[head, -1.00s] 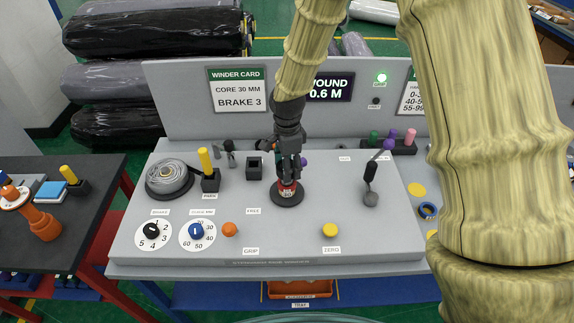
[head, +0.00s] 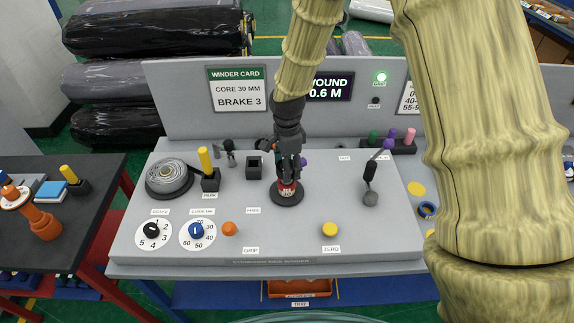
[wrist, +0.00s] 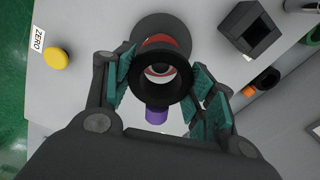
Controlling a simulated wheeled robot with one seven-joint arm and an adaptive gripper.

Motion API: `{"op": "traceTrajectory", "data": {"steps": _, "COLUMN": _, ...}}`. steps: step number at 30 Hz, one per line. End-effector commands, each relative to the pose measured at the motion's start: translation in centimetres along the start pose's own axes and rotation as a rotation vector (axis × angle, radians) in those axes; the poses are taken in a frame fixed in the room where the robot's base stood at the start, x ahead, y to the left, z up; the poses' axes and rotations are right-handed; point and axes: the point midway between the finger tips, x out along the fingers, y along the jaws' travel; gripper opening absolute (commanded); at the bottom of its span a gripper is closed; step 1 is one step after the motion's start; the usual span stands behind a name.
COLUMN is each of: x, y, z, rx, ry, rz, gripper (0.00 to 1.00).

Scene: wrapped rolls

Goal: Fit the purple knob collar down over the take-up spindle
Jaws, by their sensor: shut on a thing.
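My gripper (head: 288,168) is shut on the purple knob collar, a black ring (wrist: 160,82) with a purple knob (wrist: 156,115) on its side. The knob also shows beside my fingers in the head view (head: 303,161). The gripper points down above the take-up spindle, where a red banded part (head: 287,187) stands on a round dark base (head: 286,198). In the wrist view, red and pale surfaces show through the ring's hole. The spindle's top is hidden in the head view, and I cannot tell whether the ring is around it or just above it.
A tape-like grey reel (head: 170,176) and a yellow handle (head: 205,160) are to the left. A black lever (head: 370,178) stands to the right. An open black square socket (head: 254,167) is close on the left. Dials and buttons line the panel's front.

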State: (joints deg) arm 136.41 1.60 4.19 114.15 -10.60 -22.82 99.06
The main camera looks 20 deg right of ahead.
Motion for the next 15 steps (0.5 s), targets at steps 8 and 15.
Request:
{"op": "traceTrajectory", "data": {"steps": 8, "x": 0.57, "y": -0.02, "z": 0.01, "rx": 0.000, "ry": 0.000, "rz": 0.000, "gripper": 0.25}}
{"op": "traceTrajectory", "data": {"steps": 15, "x": 1.01, "y": -0.02, "z": 0.01, "rx": 0.000, "ry": 0.000, "rz": 0.000, "gripper": 0.25}}
